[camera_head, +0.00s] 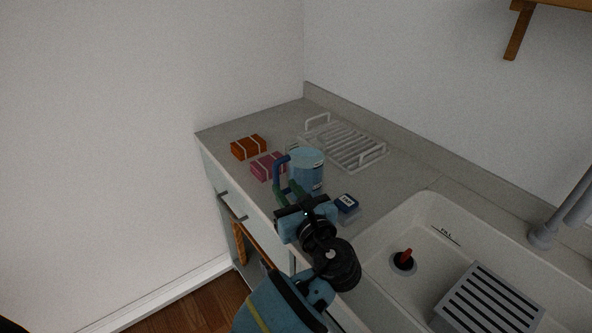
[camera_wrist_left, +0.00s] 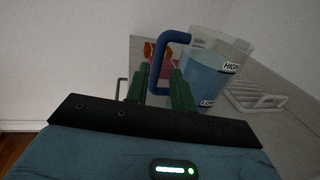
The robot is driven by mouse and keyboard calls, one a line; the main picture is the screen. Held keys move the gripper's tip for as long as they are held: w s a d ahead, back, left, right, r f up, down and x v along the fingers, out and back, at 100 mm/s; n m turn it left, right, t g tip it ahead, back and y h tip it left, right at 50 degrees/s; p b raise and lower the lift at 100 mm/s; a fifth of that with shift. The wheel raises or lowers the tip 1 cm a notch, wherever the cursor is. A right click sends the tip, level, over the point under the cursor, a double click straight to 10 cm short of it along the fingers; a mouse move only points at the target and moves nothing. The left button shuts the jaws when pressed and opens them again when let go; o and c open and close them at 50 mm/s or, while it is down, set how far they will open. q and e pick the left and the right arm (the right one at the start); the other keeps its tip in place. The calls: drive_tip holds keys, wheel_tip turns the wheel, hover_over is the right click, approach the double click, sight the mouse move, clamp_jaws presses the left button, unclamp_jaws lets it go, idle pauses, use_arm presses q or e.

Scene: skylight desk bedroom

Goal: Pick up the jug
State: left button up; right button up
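The jug (camera_head: 308,170) is light blue and see-through, with a darker blue handle (camera_head: 279,174). It stands upright on the counter near its front edge. In the left wrist view the jug (camera_wrist_left: 209,77) is right of centre, with its handle (camera_wrist_left: 157,68) toward me. My left gripper (camera_head: 291,191) is at the handle side of the jug. In the left wrist view its green fingers (camera_wrist_left: 158,90) are spread apart, with the lower part of the handle showing between them. Whether either finger touches the handle is unclear. My right gripper is not in view.
An orange box (camera_head: 248,147) and a pink box (camera_head: 268,166) lie left of the jug. A white wire rack (camera_head: 347,146) is behind it. The sink (camera_head: 378,262) is at the right.

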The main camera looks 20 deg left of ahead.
sight(278, 178)
use_arm(q)
drive_tip(key=shift+x, duration=3.8)
clamp_jaws()
drive_tip(key=shift+s, duration=0.1)
drive_tip(key=shift+r, duration=0.1)
